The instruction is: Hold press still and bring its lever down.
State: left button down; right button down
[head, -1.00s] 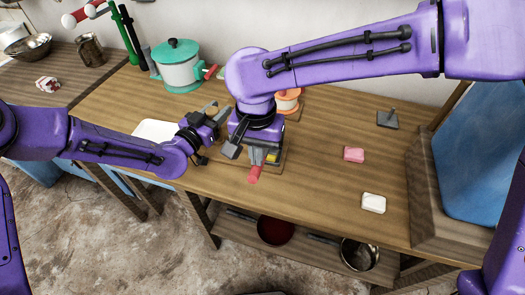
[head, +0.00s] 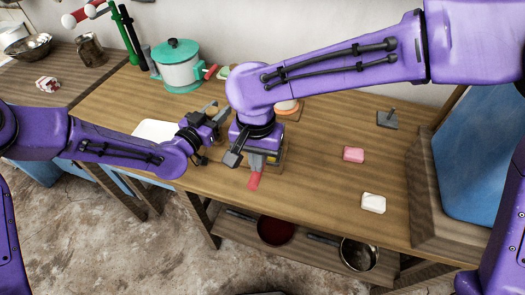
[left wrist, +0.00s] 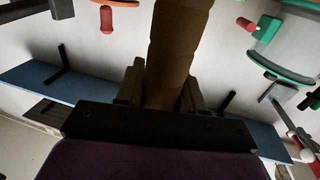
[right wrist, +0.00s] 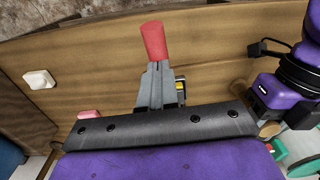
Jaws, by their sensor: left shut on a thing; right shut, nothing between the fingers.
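The press is mostly hidden under my right arm in the head view. Its lever ends in a red handle (head: 254,181), which points toward the table's front edge and also shows in the right wrist view (right wrist: 153,41). My right gripper (head: 262,158) is shut and empty over the lever, its grey fingers (right wrist: 158,80) next to the red handle; I cannot tell whether they touch it. A yellow patch (right wrist: 180,86) shows beside them. My left gripper (head: 220,112) is shut on a brown upright post (left wrist: 178,50), seemingly the press's body, left of my right gripper.
A teal-lidded pot (head: 180,68) stands at the back left. A white board (head: 156,131) lies left of my left gripper. A pink block (head: 353,154), a white block (head: 373,203) and a grey stand (head: 388,121) are on the right. Table between is clear.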

pick_arm(q)
jog(key=shift+f, duration=0.1)
pick_arm(e)
jog(key=shift+f, duration=0.65)
jog(key=shift+r, duration=0.15)
pick_arm(q)
jog(key=c, duration=0.9)
grip_release()
jog(key=shift+o, duration=1.4)
jog(key=shift+w, duration=0.1)
pick_arm(e)
notch_tip(320, 180, up, 9)
pick_arm(q)
jog(key=v, duration=1.2)
